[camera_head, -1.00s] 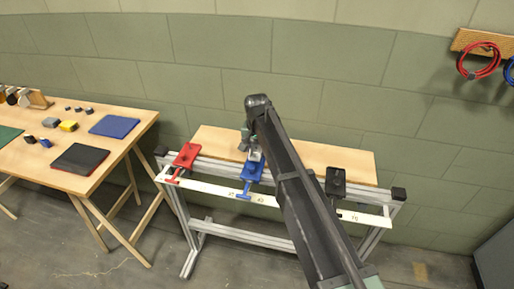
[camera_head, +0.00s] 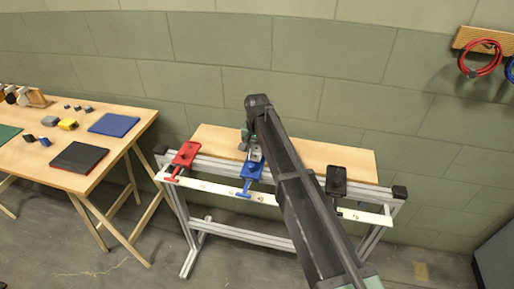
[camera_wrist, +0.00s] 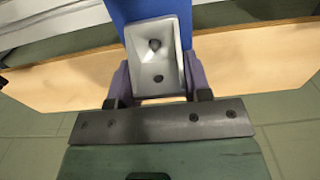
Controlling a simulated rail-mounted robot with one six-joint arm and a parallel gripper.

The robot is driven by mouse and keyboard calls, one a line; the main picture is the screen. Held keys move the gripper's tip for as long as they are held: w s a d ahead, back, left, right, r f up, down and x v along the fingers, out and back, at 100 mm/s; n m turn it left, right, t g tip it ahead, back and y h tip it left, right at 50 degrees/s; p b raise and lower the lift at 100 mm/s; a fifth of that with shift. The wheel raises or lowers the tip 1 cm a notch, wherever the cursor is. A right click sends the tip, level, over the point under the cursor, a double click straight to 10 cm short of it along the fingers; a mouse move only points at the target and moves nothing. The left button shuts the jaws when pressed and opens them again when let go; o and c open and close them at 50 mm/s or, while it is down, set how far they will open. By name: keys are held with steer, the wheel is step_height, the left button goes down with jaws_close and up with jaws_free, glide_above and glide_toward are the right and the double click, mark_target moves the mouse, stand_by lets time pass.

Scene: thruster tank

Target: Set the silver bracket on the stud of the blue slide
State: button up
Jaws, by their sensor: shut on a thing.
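The silver bracket (camera_wrist: 172,45) is a light metal piece with two dark round holes in its face. My gripper (camera_wrist: 158,82) is shut on it, with one purple-grey finger on each side. The blue slide (camera_wrist: 135,9) shows directly beyond the bracket in the wrist view. In the head view the blue slide (camera_head: 247,177) sits on the rail, and the bracket (camera_head: 257,154) is over its far part. The stud is hidden, and I cannot tell whether the bracket touches the slide.
A red slide (camera_head: 184,156) stands left of the blue one and a black slide (camera_head: 336,182) right, on the same rail frame. A wooden board (camera_head: 310,152) lies behind. A side table (camera_head: 110,150) at left holds pads and small blocks.

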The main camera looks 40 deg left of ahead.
steer(key=shift+f, duration=0.3)
steer(key=o, duration=1)
step_height(320, 180, up, 8)
steer(key=p, duration=0.7)
steer(key=shift+r+p, duration=0.1)
steer(key=shift+p, duration=0.25)
